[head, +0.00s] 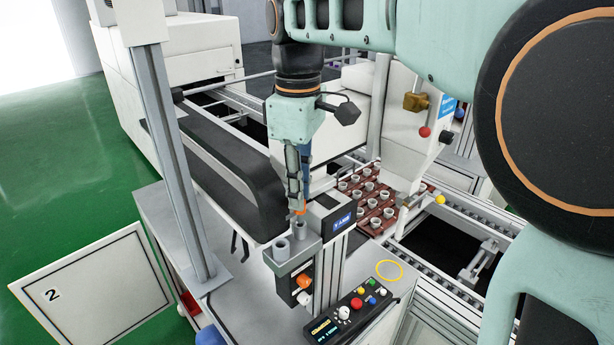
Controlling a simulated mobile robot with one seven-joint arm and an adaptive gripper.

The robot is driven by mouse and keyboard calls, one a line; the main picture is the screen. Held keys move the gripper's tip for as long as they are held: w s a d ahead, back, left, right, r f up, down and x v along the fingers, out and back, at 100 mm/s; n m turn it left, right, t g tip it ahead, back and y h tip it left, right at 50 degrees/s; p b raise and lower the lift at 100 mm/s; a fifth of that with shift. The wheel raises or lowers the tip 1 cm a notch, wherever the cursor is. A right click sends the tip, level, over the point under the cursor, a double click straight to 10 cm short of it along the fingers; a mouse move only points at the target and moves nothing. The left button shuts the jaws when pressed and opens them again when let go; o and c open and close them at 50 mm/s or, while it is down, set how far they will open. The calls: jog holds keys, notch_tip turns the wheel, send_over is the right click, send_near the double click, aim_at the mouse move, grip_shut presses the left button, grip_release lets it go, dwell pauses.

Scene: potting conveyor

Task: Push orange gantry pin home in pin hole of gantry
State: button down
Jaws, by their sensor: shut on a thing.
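My gripper (296,208) points down above the small grey bench station in the middle of the head view. It is shut on a small orange part (300,212), which looks like the gantry pin; only a little of it shows at the fingertips. The gantry (328,207) seems to be the upright with a dark head and a blue label, just right of my fingertips. The pin hole cannot be made out, and I cannot tell how deep the pin sits or whether it touches the gantry.
Two grey cups (281,247) stand on a holder just below my gripper. An orange knob (304,282) is on the box under them. A button panel (350,312) lies in front. A brown tray (399,209) of several cups is behind right. A grey post (178,150) stands left.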

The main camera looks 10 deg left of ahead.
jog(key=shift+f+b, duration=0.65)
jog(key=shift+f, duration=0.7)
dwell(0.3)
jog(key=c, duration=1.8)
grip_release()
notch_tip(320, 180, up, 12)
